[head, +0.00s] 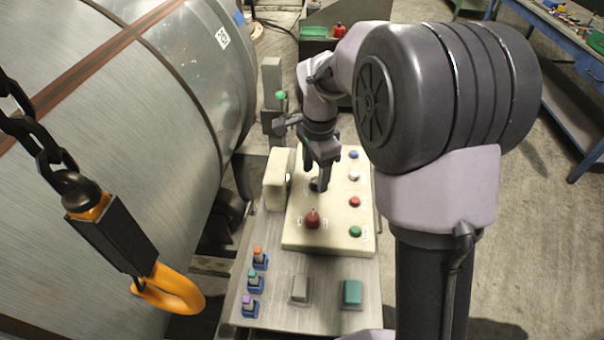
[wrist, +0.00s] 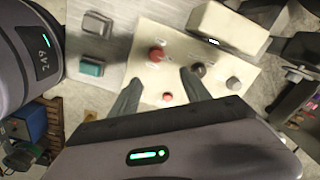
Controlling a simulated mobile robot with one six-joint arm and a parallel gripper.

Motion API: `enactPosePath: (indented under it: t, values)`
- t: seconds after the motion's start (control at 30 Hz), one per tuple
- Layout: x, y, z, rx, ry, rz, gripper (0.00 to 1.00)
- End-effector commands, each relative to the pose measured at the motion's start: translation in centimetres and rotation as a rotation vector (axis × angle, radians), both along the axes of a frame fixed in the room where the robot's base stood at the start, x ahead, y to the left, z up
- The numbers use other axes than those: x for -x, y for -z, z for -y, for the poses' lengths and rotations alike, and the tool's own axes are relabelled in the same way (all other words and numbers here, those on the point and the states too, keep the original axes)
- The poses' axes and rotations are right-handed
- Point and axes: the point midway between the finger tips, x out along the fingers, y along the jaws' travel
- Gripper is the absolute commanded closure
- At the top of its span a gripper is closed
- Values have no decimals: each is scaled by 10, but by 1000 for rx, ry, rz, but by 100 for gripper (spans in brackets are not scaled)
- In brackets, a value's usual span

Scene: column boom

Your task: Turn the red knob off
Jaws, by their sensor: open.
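The red knob (head: 313,218) stands on the cream control panel (head: 300,238), near its front left. In the wrist view the red knob (wrist: 157,55) shows just beyond the gap between my fingertips, apart from both. My gripper (head: 319,178) is open and empty above the panel, behind the red knob in the head view. Its fingers (wrist: 160,77) are spread in the wrist view. A dark knob (wrist: 198,70) lies close by the right fingertip; I cannot tell whether they touch. The red knob's pointer direction is too small to read.
Blue, white, red (head: 355,201) and green (head: 355,231) buttons line the panel's right side. A raised cream box (head: 277,180) stands at its left. Grey (head: 301,289) and teal (head: 352,293) blocks sit in front. A yellow hook (head: 170,290) hangs at the left.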

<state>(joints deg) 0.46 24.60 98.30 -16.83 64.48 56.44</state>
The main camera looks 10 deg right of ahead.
Motion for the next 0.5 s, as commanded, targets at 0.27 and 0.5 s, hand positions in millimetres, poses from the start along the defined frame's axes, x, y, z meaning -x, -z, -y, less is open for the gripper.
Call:
enactPosePath:
  t: [0.27,0.5]
  values:
    - [-1,73,-1,0,-1,-5,45]
    - [-3,141,-2,0,-1,-4,45]
